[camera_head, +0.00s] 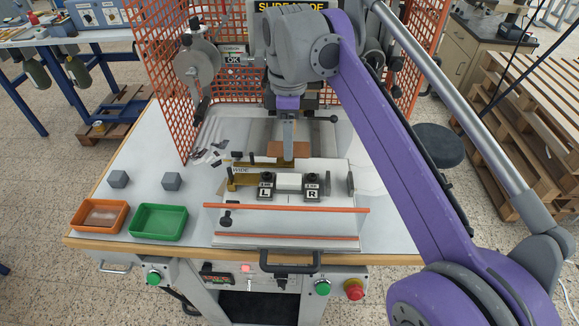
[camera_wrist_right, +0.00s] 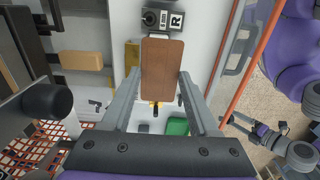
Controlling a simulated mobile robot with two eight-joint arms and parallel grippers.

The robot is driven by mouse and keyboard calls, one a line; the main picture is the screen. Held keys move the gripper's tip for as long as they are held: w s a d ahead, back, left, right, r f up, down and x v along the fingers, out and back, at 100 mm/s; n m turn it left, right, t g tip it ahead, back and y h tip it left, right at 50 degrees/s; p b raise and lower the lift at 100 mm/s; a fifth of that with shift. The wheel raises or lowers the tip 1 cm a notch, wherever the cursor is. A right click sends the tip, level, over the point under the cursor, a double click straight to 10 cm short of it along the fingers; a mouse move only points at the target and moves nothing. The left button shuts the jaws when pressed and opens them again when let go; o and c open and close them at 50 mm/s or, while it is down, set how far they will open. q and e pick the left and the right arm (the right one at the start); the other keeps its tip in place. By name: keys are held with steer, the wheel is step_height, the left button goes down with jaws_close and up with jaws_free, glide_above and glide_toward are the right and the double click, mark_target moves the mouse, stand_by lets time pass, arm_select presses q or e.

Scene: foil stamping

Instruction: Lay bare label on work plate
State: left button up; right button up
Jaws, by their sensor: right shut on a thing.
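A flat brown rectangular piece, apparently the bare label (camera_head: 274,148), is between the fingers of my right gripper (camera_head: 288,152). In the right wrist view the brown label (camera_wrist_right: 162,65) spans the gap between the two fingertips (camera_wrist_right: 160,88), so my right gripper is shut on it. It is behind the L block (camera_head: 265,188) and R block (camera_head: 311,188) in the head view. A white plate-like surface (camera_head: 335,222) with orange edges lies in front of these blocks. I cannot tell how high the label is above it. My left gripper is not in view.
A brass strip marked WIDE (camera_head: 240,178) lies left of the blocks. An orange tray (camera_head: 124,215) and a green tray (camera_head: 182,222) stand at the left front. Two grey cubes (camera_head: 118,179) sit behind them. Orange mesh guards (camera_head: 160,75) flank the press. Dark scraps (camera_head: 201,153) lie nearby.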

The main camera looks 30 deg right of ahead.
glide_above(289, 181)
step_height(289, 181, down, 5)
steer(key=shift+s+f, duration=0.1)
steer(key=shift+f, duration=0.1)
steer(key=shift+f+b, duration=0.35)
steer(key=shift+f, duration=1.75)
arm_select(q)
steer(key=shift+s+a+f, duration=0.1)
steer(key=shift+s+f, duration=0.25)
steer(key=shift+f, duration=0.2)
arm_select(e)
steer(key=shift+f, duration=0.2)
steer(key=o, duration=1)
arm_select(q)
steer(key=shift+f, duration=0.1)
